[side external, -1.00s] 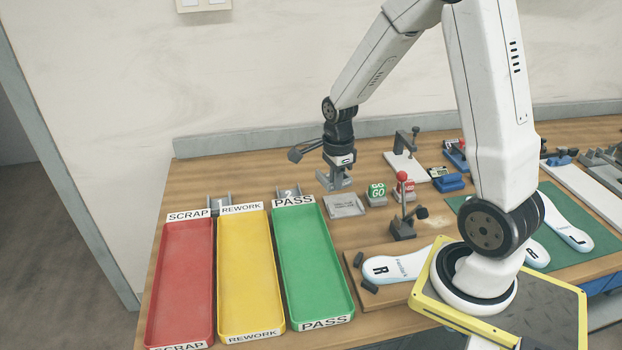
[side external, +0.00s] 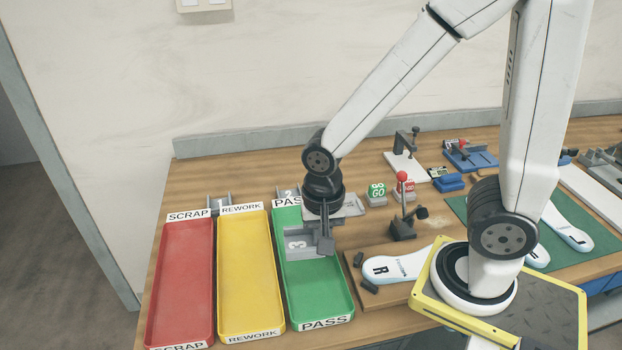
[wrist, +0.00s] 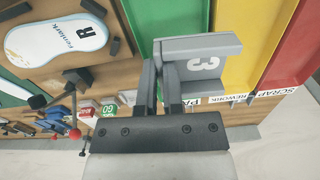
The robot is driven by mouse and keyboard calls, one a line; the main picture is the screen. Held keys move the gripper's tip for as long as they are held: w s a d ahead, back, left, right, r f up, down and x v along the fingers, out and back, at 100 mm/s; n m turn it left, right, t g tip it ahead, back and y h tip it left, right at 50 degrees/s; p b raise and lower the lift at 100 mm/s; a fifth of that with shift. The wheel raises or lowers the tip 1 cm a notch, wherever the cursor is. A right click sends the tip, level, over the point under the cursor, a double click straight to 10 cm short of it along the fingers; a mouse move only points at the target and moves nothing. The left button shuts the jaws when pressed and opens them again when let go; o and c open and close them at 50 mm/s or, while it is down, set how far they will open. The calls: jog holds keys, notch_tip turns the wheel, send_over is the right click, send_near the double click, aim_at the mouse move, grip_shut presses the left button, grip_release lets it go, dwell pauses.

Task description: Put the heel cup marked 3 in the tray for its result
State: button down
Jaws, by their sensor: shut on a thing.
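The grey heel cup marked 3 (side external: 297,245) is held in my gripper (side external: 324,243), over the far part of the green PASS tray (side external: 318,292). In the wrist view the heel cup (wrist: 205,68) shows its white 3, and the jaws of my gripper (wrist: 160,95) are shut on one of its walls. The green tray (wrist: 187,20) lies beneath it there. Whether the cup touches the tray floor cannot be told. The yellow REWORK tray (side external: 248,275) and the red SCRAP tray (side external: 187,280) stand to the left and look empty.
Heel cups 1 (side external: 221,203) and 2 (side external: 288,194) stand behind the trays. Right of the green tray are a GO block (side external: 377,194), a red-ball gauge (side external: 402,205) and an insole marked R (side external: 400,266) on a wooden board.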

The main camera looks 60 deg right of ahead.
jog(key=shift+s+a+n, duration=0.4)
jog(key=shift+w, duration=0.1)
jog(key=w+a+f, duration=0.2)
jog(key=w+f, duration=0.2)
jog(key=w, duration=0.5)
send_over(262, 273)
jog(key=s, duration=0.1)
notch_tip(262, 273, down, 5)
jog(key=shift+w+f, duration=0.15)
jog(key=shift+f, duration=0.05)
jog(key=shift+w+f, duration=0.25)
jog(key=shift+f, duration=1.55)
